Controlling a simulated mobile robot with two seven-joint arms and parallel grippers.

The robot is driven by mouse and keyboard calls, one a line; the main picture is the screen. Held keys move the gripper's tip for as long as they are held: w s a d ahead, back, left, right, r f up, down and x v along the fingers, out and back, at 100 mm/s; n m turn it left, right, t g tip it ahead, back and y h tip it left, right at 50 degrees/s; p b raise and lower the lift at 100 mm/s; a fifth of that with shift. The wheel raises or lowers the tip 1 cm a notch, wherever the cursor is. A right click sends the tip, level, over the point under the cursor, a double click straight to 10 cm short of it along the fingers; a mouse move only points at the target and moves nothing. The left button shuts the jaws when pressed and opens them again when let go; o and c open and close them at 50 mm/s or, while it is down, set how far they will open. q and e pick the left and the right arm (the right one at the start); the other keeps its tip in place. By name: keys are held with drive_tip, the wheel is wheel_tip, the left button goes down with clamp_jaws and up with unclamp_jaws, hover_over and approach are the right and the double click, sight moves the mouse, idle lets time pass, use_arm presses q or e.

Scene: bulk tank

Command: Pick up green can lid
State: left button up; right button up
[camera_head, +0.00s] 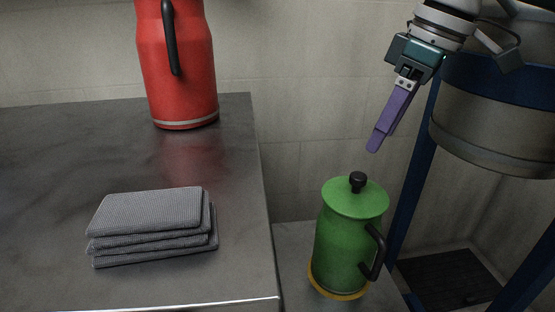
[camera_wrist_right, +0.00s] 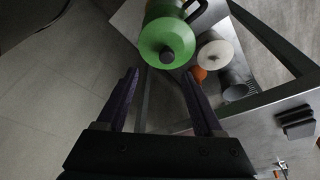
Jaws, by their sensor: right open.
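The green can lid (camera_head: 353,199) sits on top of the green can (camera_head: 343,249), with a black knob at its middle. The can stands upright and has a black side handle. My right gripper (camera_head: 374,142) is above the can with purple fingers pointing down, apart from the lid. In the right wrist view the lid (camera_wrist_right: 168,44) lies ahead of the open, empty fingers (camera_wrist_right: 160,82), with its knob roughly centred between them. My left gripper is not in view.
A steel table (camera_head: 60,150) at left holds a red can (camera_head: 178,70) and a stack of grey cloths (camera_head: 150,222). A large metal tank (camera_head: 490,120) on a blue frame is at right. The wrist view shows a white-lidded item (camera_wrist_right: 215,54) beside the green can.

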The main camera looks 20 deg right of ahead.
sight(359, 175)
drive_tip(key=f, duration=0.1)
drive_tip(key=a+f, duration=0.1)
drive_tip(key=f+b, duration=0.1)
drive_tip(key=f, duration=0.1)
drive_tip(key=shift+a, duration=0.35)
drive_tip(key=b+x, duration=0.2)
drive_tip(key=x, duration=0.2)
drive_tip(key=shift+f+b, duration=0.3)
drive_tip(key=shift+b, duration=0.05)
drive_tip(key=shift+w+f, duration=0.2)
drive_tip(key=shift+f, duration=0.15)
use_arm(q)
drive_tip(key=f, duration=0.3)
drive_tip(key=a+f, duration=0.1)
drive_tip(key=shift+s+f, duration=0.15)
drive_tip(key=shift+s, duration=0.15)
use_arm(e)
drive_tip(key=shift+c, duration=0.7)
clamp_jaws()
